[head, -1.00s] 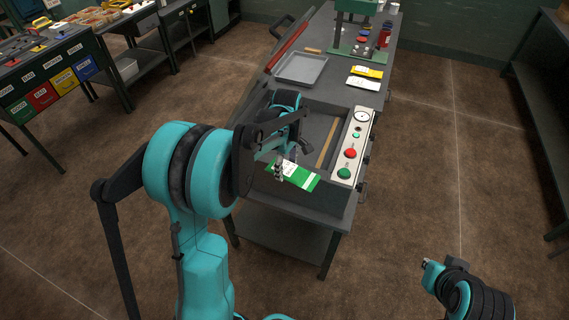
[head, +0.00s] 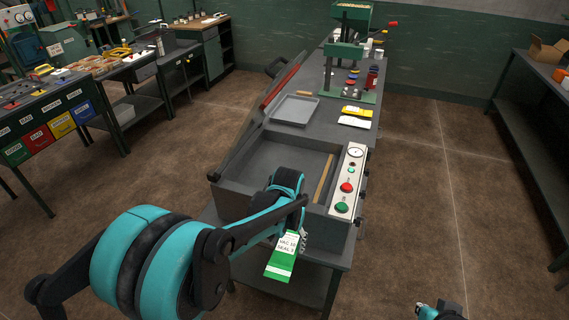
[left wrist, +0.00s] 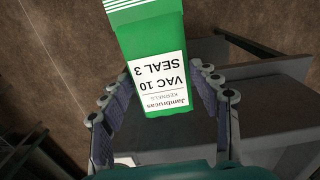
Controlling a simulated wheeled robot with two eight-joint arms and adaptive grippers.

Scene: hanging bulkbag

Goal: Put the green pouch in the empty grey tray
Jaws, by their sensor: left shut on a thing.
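The green pouch (head: 281,260) has a white label reading VAC 10, SEAL 3. It hangs from my left gripper (head: 300,238) in front of the machine's near edge. In the left wrist view the pouch (left wrist: 148,50) sits between the two fingers of the left gripper (left wrist: 158,100), which is shut on its label end. The empty grey tray (head: 295,110) lies flat on the bench beyond the machine's chamber. Part of my right arm (head: 440,310) shows at the bottom edge; its fingertips cannot be made out.
The open chamber (head: 255,160) has a control panel (head: 347,185) with red and green buttons on its right. A yellow pouch (head: 357,111) and a white pouch (head: 354,122) lie right of the tray. A green press (head: 350,50) stands behind.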

